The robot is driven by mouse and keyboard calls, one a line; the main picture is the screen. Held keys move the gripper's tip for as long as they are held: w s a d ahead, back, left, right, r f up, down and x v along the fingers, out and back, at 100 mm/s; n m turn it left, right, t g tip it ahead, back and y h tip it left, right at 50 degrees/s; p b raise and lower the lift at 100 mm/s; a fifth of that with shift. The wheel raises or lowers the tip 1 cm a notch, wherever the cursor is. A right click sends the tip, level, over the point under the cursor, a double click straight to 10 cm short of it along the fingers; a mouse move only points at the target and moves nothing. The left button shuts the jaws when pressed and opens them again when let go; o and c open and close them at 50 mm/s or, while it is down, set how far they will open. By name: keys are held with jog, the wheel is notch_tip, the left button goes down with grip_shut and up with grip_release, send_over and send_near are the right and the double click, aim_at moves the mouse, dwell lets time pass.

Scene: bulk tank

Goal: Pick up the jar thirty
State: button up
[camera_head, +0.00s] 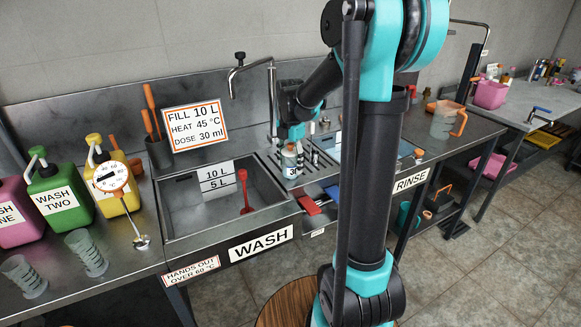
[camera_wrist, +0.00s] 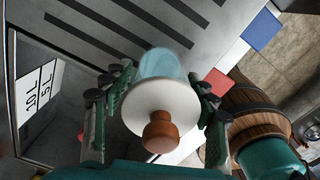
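The jar marked 30 (camera_head: 291,166) stands upright on the drainboard right of the wash basin. In the wrist view the jar (camera_wrist: 160,65) shows a pale blue glass body, a wide white lid and a brown round knob on top. My gripper (camera_head: 292,146) is right above and around the jar, pointing down. In the wrist view its green fingers (camera_wrist: 162,85) straddle the jar, one on each side. The fingers look open, with narrow gaps to the glass. The lid hides part of the body, so contact is hard to judge.
The wash basin (camera_head: 180,226) with a red tool (camera_head: 246,196) lies left of the jar. Several jugs, such as the green one (camera_head: 58,195), and measuring cups (camera_head: 85,252) stand farther left.

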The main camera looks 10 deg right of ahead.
jog(key=c, duration=0.8)
jog(key=shift+r, duration=0.1)
